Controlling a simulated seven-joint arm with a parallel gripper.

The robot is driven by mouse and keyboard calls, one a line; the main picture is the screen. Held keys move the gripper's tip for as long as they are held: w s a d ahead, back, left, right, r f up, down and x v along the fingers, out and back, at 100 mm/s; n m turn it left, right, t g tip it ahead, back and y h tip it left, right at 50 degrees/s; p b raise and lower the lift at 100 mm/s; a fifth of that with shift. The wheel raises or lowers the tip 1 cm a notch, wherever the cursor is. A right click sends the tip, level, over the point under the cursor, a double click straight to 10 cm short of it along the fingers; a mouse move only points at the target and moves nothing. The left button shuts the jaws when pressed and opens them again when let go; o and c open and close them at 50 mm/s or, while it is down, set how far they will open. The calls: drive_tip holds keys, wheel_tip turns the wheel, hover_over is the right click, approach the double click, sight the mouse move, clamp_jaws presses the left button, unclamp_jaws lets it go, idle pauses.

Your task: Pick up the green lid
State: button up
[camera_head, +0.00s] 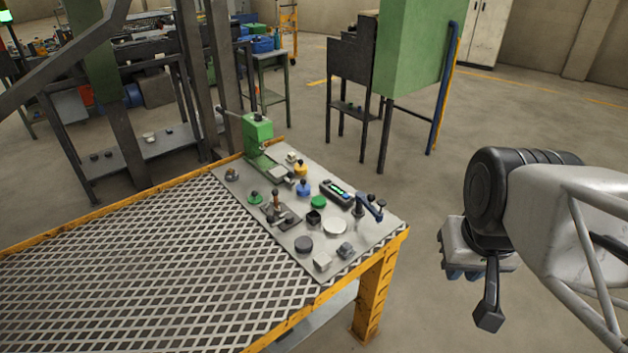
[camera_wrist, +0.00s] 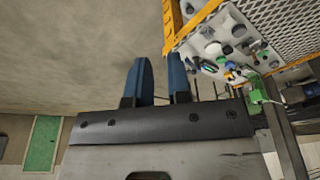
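Two green pieces lie on the grey plate (camera_head: 283,240) in the head view. One is a flat round green disc (camera_head: 318,202), beside a dark box with small lit buttons. The other is a smaller green piece with a dark knob (camera_head: 255,198), further left. I cannot tell for sure which is the lid. My gripper (camera_head: 462,275) is off to the right of the table, well apart from both. In the wrist view its two blue fingers (camera_wrist: 160,66) stand apart with nothing between them, so it is open and empty.
The plate sits on a yellow-edged mesh table (camera_head: 130,270) and is crowded with small items. A green press (camera_head: 257,133) stands at its back, a blue clamp-like piece (camera_head: 370,207) at its right edge. A white disc (camera_head: 335,227) lies near the green disc. Open floor surrounds my gripper.

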drive_tip(key=o, duration=0.6)
drive_tip(key=shift+w, duration=0.1)
drive_tip(key=w+a+r+m+g, duration=0.1)
drive_tip(key=w+a+r+m, duration=0.15)
drive_tip(key=w, duration=0.65)
drive_tip(key=w+a+r+m, duration=0.15)
drive_tip(key=w+a, duration=0.25)
drive_tip(key=w, duration=0.5)
drive_tip(key=w+a+f+m+g, duration=0.1)
drive_tip(key=w+a+f+m, duration=0.1)
drive_tip(key=w+a, duration=0.45)
drive_tip(key=w+a+f+m, duration=0.2)
drive_tip(key=w+a, duration=0.2)
drive_tip(key=w, duration=0.6)
drive_tip(key=w+a+f+m+g, duration=0.1)
drive_tip(key=w+a+f+m, duration=0.1)
drive_tip(key=w+a+f, duration=0.45)
drive_tip(key=w+a+f+m+g, duration=0.15)
drive_tip(key=w+a+f, duration=0.25)
drive_tip(key=w+a, duration=0.4)
drive_tip(key=w+a+f+m, duration=0.1)
drive_tip(key=a+f, duration=0.4)
drive_tip(key=w+a+f+m, duration=0.1)
drive_tip(key=w+a+f, duration=0.1)
drive_tip(key=a+f, duration=0.3)
drive_tip(key=w+a+f+m, duration=0.2)
drive_tip(key=a+f, duration=0.3)
drive_tip(key=a, duration=0.1)
drive_tip(key=shift+w+a, duration=0.25)
drive_tip(key=shift+a, duration=0.15)
